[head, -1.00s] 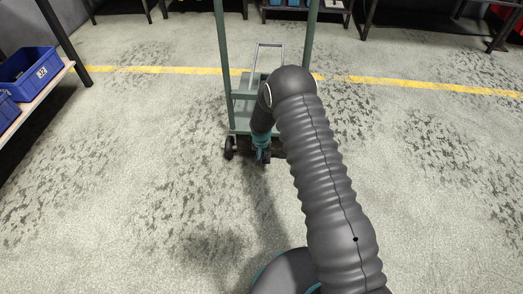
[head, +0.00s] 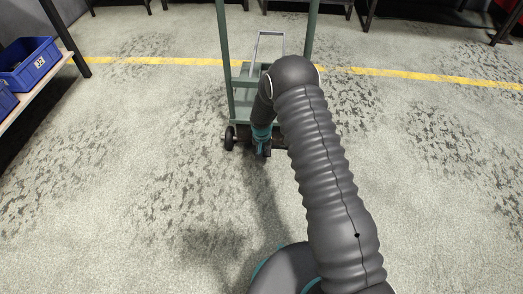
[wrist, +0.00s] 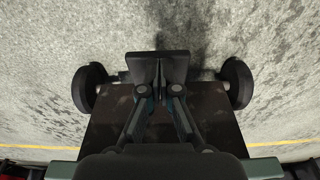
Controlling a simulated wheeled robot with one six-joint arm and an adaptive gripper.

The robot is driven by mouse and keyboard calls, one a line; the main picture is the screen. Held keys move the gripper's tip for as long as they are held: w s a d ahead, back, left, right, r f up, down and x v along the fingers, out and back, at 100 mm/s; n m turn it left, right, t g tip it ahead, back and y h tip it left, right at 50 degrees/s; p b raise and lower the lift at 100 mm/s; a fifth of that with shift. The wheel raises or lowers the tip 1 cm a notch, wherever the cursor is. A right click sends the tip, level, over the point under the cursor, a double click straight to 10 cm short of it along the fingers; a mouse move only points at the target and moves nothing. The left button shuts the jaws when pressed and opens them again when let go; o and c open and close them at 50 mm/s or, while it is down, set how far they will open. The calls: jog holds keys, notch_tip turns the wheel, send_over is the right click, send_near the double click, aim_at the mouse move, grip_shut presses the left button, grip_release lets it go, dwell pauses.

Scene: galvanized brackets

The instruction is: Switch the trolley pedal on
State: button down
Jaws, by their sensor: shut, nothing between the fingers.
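The trolley (head: 232,95) has a green upright frame and a low deck, and stands on the floor ahead of me. Its wheels show in the wrist view at left (wrist: 91,88) and right (wrist: 237,83). A dark, worn plate (wrist: 105,125) lies between the wheels; I cannot tell whether it is the pedal or what position the pedal is in. My gripper (wrist: 159,68) is shut and empty, its fingertips together over the near edge of this plate. Whether they touch it is unclear. In the head view my gripper (head: 264,151) is low at the trolley's near end.
A shelf with blue bins (head: 27,62) stands at the left. A yellow floor line (head: 400,74) runs behind the trolley's near end. Dark rack legs stand along the back. The floor around the trolley is clear on both sides.

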jog(key=f+b, duration=0.2)
jog(key=shift+s+f+b, duration=0.35)
jog(key=shift+s, duration=0.05)
jog(key=f+b, duration=0.2)
jog(key=b, duration=0.1)
jog(key=shift+s+f, duration=0.2)
jog(key=shift+f, duration=0.1)
jog(key=s+r+p, duration=0.2)
jog(key=s+r, duration=0.7)
jog(key=r, duration=0.1)
jog(key=shift+a+r, duration=0.25)
dwell(0.5)
